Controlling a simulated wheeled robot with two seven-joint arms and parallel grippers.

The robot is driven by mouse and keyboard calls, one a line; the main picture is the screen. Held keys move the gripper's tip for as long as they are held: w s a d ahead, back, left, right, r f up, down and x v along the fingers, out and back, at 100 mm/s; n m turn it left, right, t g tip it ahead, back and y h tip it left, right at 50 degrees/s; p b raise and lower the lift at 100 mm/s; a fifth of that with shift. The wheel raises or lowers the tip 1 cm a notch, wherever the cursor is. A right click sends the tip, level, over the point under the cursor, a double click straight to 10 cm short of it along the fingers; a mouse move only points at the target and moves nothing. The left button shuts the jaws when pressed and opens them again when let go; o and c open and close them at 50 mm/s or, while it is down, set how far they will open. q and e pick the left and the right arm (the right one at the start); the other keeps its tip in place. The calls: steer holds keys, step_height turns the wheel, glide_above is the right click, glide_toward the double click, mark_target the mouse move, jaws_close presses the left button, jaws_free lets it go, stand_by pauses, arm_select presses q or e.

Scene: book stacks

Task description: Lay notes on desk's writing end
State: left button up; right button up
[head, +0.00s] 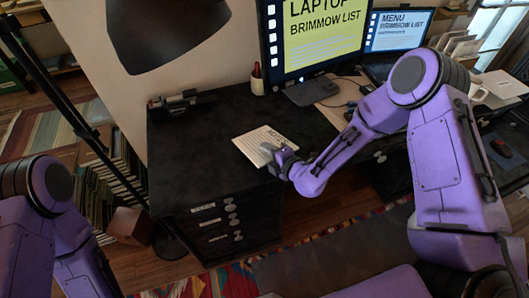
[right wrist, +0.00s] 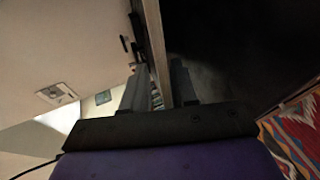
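The notes (head: 262,145), a pale printed sheet or thin pad, are over the front edge of the dark desk's (head: 190,140) bare left part. My right gripper (head: 281,154) is at their front right corner, shut on it. In the right wrist view, the notes (right wrist: 153,40) show nearly edge-on between the two fingers (right wrist: 160,92). I cannot tell whether the notes touch the desktop. My left arm shows at the lower left of the head view, but its gripper is out of view.
A dark lamp shade (head: 165,35) hangs over the desk's left end. A pen tray (head: 180,98) lies at the back, with a pen cup (head: 257,80) near the monitor (head: 315,38). A laptop (head: 398,32) and mug (head: 477,93) stand right. The desktop around the notes is clear.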

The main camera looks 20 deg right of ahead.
steer(key=p+v, duration=0.2)
steer(key=v, duration=0.5)
steer(key=shift+s+r, duration=0.1)
steer(key=shift+s+d+r, duration=0.1)
steer(key=shift+s, duration=0.25)
step_height(320, 180, up, 7)
steer(key=s+d+p, duration=0.1)
steer(key=s+p, duration=0.1)
steer(key=p, duration=0.3)
steer(key=shift+s, duration=0.35)
steer(key=shift+w, duration=0.1)
